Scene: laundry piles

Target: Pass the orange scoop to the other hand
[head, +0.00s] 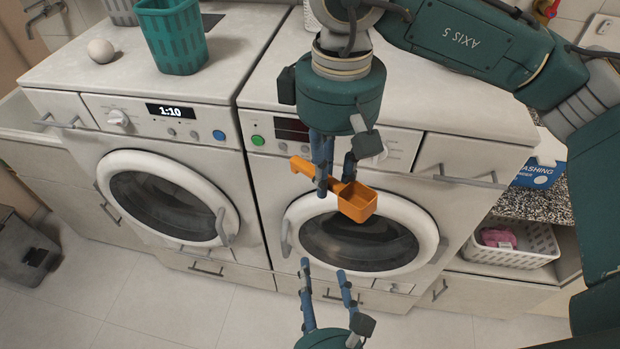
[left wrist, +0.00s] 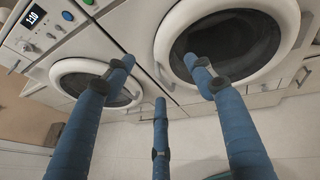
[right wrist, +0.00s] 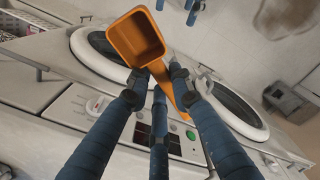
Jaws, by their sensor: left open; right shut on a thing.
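The orange scoop (head: 357,202) is held in my right gripper (head: 335,182), in front of the right washing machine. The right gripper points down and is shut on the scoop's handle; the square cup sticks out to the right. In the right wrist view the scoop (right wrist: 137,38) shows its open cup, with the handle running between the fingers (right wrist: 160,80). My left gripper (head: 325,272) is below, pointing up, open and empty, apart from the scoop. In the left wrist view its fingers (left wrist: 160,75) are spread with nothing between them; the scoop is not seen there.
Two washing machines (head: 62,68) stand side by side behind the grippers. A green basket (head: 174,38) and a pale ball (head: 101,51) are on the left one. A white basket (head: 514,250) with a pink item sits at right. The floor (head: 160,310) in front is clear.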

